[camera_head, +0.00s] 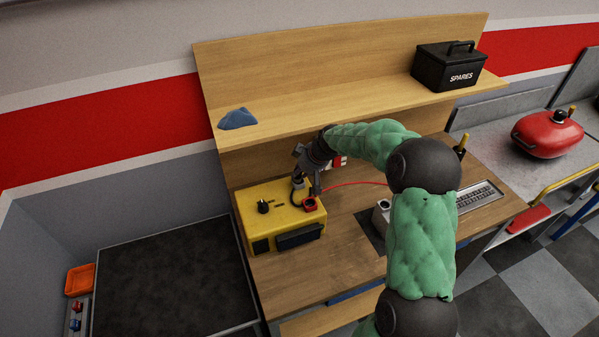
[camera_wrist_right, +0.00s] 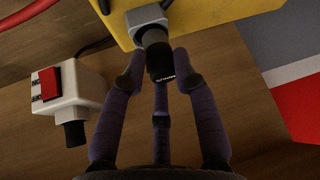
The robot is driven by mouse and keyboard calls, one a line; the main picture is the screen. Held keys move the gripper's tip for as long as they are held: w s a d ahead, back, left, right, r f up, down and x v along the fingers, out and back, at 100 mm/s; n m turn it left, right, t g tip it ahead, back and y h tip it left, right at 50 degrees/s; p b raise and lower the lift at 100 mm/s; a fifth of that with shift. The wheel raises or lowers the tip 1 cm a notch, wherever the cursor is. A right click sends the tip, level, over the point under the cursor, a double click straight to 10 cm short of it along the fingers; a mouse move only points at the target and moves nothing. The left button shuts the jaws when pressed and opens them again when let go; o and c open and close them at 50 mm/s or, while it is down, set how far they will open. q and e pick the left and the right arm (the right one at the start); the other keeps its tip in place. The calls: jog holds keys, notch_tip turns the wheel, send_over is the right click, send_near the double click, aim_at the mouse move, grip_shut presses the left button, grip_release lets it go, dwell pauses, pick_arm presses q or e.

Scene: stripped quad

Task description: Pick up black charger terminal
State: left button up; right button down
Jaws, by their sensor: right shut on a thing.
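The black charger terminal (camera_wrist_right: 160,62) is a dark cylinder with small pale lettering, on a grey block-like part (camera_wrist_right: 146,18) at the yellow charger box in the right wrist view. My right gripper (camera_wrist_right: 158,80) has its fingers closed around the black terminal. In the head view my right gripper (camera_head: 301,180) is at the yellow charger box (camera_head: 276,218), and the terminal is largely hidden there. I cannot tell whether it is lifted clear of the box. My left gripper is not in view.
A red terminal part (camera_head: 310,204) and red cable (camera_head: 350,184) are close beside the gripper. A white block with a red switch (camera_wrist_right: 50,84) lies left in the wrist view. A shelf (camera_head: 340,92) with a black SPARES box (camera_head: 447,68) and blue cloth (camera_head: 238,119) is above the bench.

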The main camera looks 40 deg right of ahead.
jog(key=shift+s+f+t+b, duration=0.1)
jog(key=shift+s+t+b, duration=0.15)
jog(key=shift+t+b, duration=0.25)
jog(key=shift+s+f+t+b, duration=0.2)
jog(key=shift+t+b, duration=0.3)
jog(key=shift+b, duration=0.5)
notch_tip(320, 180, up, 6)
jog(key=s+p, duration=0.1)
jog(key=s, duration=0.1)
jog(key=s+d+r+g, duration=0.2)
jog(key=s+g, duration=0.1)
jog(key=s, duration=1.7)
jog(key=shift+s, duration=0.4)
jog(key=shift+r, duration=0.1)
